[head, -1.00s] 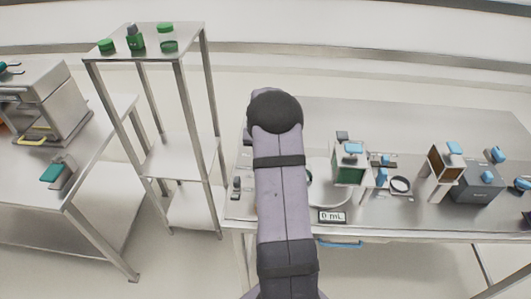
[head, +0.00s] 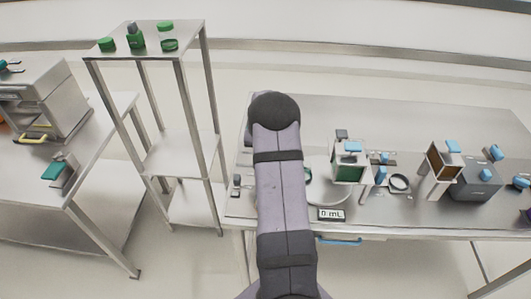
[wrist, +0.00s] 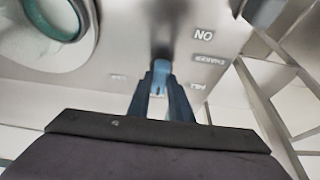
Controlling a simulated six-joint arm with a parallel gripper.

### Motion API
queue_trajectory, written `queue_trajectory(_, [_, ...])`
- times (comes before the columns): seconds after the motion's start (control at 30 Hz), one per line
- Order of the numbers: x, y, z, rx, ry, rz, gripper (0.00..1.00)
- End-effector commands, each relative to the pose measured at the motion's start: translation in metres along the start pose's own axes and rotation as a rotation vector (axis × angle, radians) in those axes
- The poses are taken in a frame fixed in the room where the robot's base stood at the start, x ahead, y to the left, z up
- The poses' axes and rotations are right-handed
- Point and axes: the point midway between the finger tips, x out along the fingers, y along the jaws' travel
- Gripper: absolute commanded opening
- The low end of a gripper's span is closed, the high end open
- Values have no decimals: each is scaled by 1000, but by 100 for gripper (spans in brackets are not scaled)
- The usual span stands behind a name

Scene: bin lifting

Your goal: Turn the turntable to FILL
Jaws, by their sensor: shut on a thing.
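In the wrist view my gripper (wrist: 162,88) is shut on a small blue handle (wrist: 161,67) above a pale metal surface. Small labels lie beyond and beside the handle; one appears to read "NO" upside down or turned, the others are hard to read. The round pale turntable (wrist: 90,45) fills the upper left of the wrist view, with a green-rimmed round vessel (wrist: 55,18) on it. In the head view the pale disc of the turntable (head: 322,197) shows partly beside my arm. My arm hides the gripper and the handle there.
A box-like stand with a green front (head: 347,168) rises behind the disc, and a "0 mL" display (head: 331,214) sits in front. A brown-sided stand (head: 441,165) and a grey box (head: 476,180) stand to the right on the table. A tall shelf (head: 184,110) stands left of my arm.

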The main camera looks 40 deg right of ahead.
Motion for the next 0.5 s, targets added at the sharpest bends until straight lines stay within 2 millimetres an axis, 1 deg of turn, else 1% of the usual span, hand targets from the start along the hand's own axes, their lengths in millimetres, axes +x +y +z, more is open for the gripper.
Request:
queue_trajectory(0.27, [0,1,0,-45,-1,-19,0])
queue_trajectory(0.5, [1,2,0,-156,0,-66,0])
